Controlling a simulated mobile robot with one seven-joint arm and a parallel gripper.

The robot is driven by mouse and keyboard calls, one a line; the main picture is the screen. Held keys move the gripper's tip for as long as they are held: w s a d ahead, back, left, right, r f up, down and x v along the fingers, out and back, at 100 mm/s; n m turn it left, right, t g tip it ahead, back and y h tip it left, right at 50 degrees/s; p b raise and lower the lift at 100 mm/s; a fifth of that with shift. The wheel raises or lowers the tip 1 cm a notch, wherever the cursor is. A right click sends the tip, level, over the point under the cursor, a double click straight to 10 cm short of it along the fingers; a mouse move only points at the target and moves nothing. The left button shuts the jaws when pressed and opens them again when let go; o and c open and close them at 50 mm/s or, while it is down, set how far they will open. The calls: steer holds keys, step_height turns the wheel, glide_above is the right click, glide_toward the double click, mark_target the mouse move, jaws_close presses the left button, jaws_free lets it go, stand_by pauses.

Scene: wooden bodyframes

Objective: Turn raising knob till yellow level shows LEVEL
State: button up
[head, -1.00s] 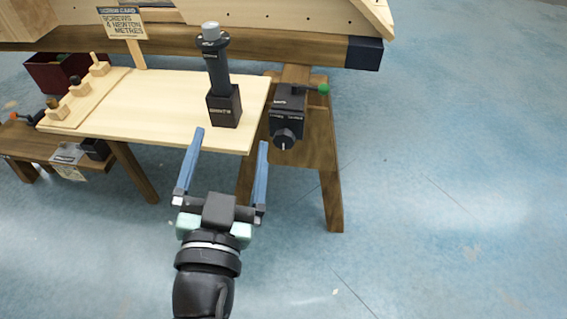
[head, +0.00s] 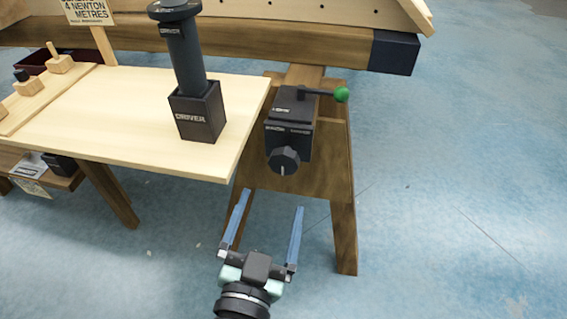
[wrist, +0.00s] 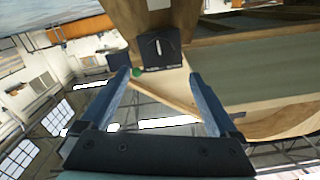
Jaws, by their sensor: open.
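A round black knob (head: 284,160) with a white pointer mark sits on the front of a black box (head: 293,140) fixed to a wooden trestle. The mark points about straight down in the head view. The knob shows in the wrist view too (wrist: 157,46), beyond the fingertips. My gripper (head: 272,200) is open and empty, below the knob in the head picture and apart from it. Its blue fingers (wrist: 159,73) are spread wide in the wrist view. The label lettering on the box is too small to read. I cannot make out a yellow level.
A lever with a green ball (head: 341,95) sticks out from the box top. A wooden board (head: 130,115) on the left holds a black holder marked DRIVER (head: 198,112) with a tall dark tool. A trestle leg (head: 343,235) stands below. The blue floor on the right is clear.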

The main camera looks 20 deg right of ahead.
mark_target(283, 165)
steer(key=b+x, duration=0.1)
steer(key=x, duration=0.8)
steer(key=shift+w+d, duration=0.25)
steer(key=shift+w, duration=0.05)
steer(key=c, duration=1.4)
steer(key=shift+o, duration=0.2)
steer(key=shift+n, duration=0.3)
